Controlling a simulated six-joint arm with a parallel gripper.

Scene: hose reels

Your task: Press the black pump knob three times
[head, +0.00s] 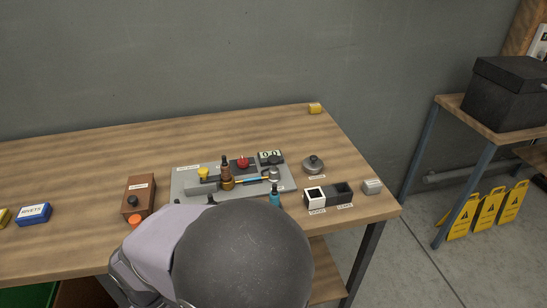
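A grey panel (184,183) lies on the wooden table. At its right back a dark round knob (275,159) sits beside a small display (265,154). A brown box (139,186) at left also carries a black knob (132,201). I cannot tell which of these is the pump knob; the labels are too small to read. My arm's large dark rounded link fills the bottom middle and hides much of my gripper. Small dark tips show just above the arm, but I cannot tell whether they are its fingers. I see no contact with either knob.
The panel carries a yellow knob (203,173), a brown bottle (226,172) and a red knob (242,163). A teal-topped item (275,197) stands by its front edge. The table's back is mostly clear.

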